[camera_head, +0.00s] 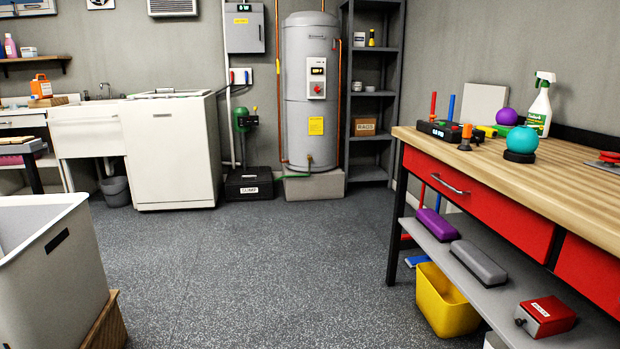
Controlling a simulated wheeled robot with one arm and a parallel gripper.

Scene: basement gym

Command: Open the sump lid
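A low black box with a white label that seems to read "SUMP" (249,184) sits on the floor at the back, left of the grey water heater. Its top looks closed. A green pump-like fitting (243,118) and a pipe stand just above and behind it. My gripper is not in view.
The grey water heater (311,88) stands on a block beside the box. A white chest appliance (170,150) is to its left. A workbench (580,172) with red drawers fills the right, with a yellow bin (448,303) below. A white tub (55,285) is front left. The middle floor is clear.

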